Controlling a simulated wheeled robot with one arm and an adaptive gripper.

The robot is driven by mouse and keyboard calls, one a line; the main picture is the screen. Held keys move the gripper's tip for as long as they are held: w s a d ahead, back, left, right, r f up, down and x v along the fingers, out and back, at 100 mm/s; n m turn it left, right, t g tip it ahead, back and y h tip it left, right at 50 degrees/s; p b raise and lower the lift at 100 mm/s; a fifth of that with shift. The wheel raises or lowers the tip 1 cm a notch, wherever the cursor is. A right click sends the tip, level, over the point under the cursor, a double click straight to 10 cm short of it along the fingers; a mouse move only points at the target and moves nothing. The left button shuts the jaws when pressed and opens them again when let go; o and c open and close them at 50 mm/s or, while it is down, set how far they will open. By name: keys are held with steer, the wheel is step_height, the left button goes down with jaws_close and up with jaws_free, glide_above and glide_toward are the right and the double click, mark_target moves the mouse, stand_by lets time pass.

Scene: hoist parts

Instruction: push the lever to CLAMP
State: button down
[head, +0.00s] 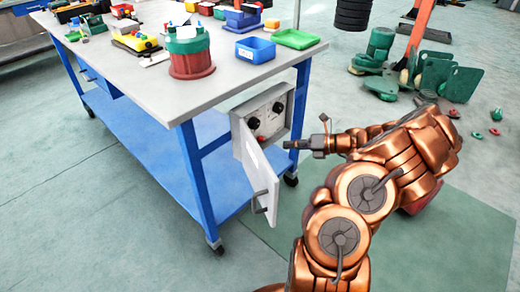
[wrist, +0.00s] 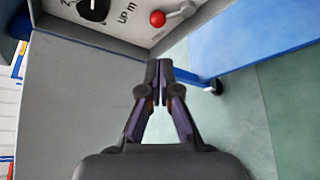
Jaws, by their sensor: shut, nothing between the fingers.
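In the wrist view a lever with a red ball knob (wrist: 157,18) shows at the top edge, on the pale face of a control box (wrist: 120,38). Its grey arm runs right from the ball towards a pivot near the picture's top edge. Lettering ending in "UP m" lies left of the ball; no CLAMP label is readable. In the head view the control box (head: 265,115) hangs at the table's right end, and the lever is too small to make out. My gripper (head: 291,144) is right of the box, apart from it. My gripper (wrist: 158,84) is shut and empty, below the ball in the wrist view.
The box's door (head: 256,170) hangs open in front of it, and a grey panel (wrist: 80,100) fills the wrist view's left. A blue table leg (head: 300,105) stands beside the box. Green parts (head: 450,80) lie at the right. Floor below my gripper is clear.

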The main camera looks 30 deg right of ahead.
mark_target(263, 140)
steer(key=shift+w+a, duration=0.1)
steer(key=shift+w, duration=0.05)
steer(key=b+x, duration=0.2)
steer(key=x, duration=0.8)
